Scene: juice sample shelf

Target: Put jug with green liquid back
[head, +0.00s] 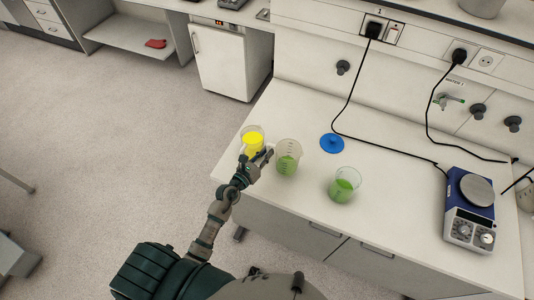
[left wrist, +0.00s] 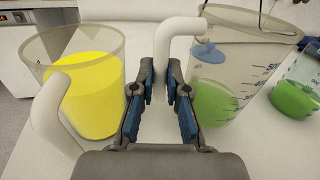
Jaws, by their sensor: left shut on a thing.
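A clear jug with green liquid (head: 287,161) is at the left part of the white bench, and it also shows in the left wrist view (left wrist: 222,80). My left gripper (head: 266,156) is shut on its white handle (left wrist: 163,62), with the blue-padded fingers (left wrist: 164,92) on either side. I cannot tell whether its base touches the bench. A jug with yellow liquid (head: 253,143) stands close on the left, its own handle (left wrist: 52,110) free. Another clear vessel with green liquid (head: 344,187) stands to the right. My right gripper is not in view.
A blue round item (head: 332,143) lies behind the vessels. A blue and white stirrer with a round plate (head: 470,208) stands at the right. Black cables hang from the wall sockets onto the bench (head: 400,205). The bench middle is mostly clear.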

